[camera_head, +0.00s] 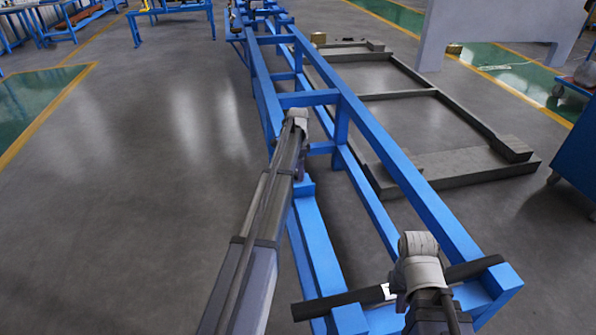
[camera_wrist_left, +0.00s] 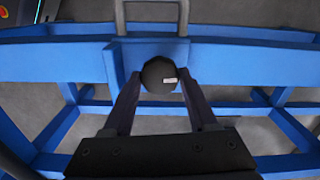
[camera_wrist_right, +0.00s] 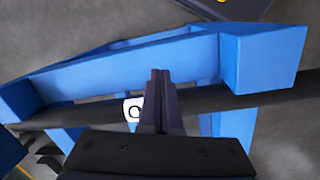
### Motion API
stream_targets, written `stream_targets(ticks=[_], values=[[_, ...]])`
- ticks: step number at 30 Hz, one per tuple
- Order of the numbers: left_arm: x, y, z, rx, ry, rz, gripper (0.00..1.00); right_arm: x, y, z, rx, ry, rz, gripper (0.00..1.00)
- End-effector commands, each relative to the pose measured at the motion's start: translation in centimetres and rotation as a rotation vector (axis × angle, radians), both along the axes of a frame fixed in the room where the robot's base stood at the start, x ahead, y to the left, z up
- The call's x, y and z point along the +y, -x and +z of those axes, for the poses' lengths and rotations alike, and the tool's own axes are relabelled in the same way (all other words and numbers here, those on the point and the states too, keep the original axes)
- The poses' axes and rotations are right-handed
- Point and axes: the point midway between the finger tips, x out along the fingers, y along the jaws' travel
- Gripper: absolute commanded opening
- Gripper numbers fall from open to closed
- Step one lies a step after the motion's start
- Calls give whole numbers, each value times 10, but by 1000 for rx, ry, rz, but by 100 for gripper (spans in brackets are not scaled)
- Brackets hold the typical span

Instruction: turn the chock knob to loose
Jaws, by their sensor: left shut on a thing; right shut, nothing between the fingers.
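The chock knob, round and black with a small white mark (camera_wrist_left: 160,75), sits between the two fingers of my left gripper (camera_wrist_left: 160,88) in the left wrist view. The fingers are shut on its sides, against the blue frame. In the head view my left arm reaches to the frame's rail, and its wrist hides the knob. My right gripper (camera_wrist_right: 160,75) is shut and empty in the right wrist view. It is over a dark bar (camera_wrist_right: 215,100) with a white label (camera_wrist_right: 133,109) beside the fingers. I cannot tell whether it touches the bar.
The long blue frame (camera_head: 400,170) runs from the near right to the back. The dark bar (camera_head: 335,302) crosses its near end. A grey floor frame (camera_head: 470,160) lies to the right. A blue cabinet (camera_head: 575,150) stands at the right edge. The floor at left is clear.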

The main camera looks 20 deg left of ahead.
Motion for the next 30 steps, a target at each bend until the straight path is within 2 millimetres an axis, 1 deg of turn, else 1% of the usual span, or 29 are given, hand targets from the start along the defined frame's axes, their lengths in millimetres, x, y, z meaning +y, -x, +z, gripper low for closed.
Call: stream_targets(ticks=[8, 30], values=[[0, 0, 0, 0, 0, 160, 3, 0, 0, 0, 0, 0, 0, 0], [0, 0, 0, 0, 0, 860, 3, 0, 0, 0, 0, 0, 0, 0]])
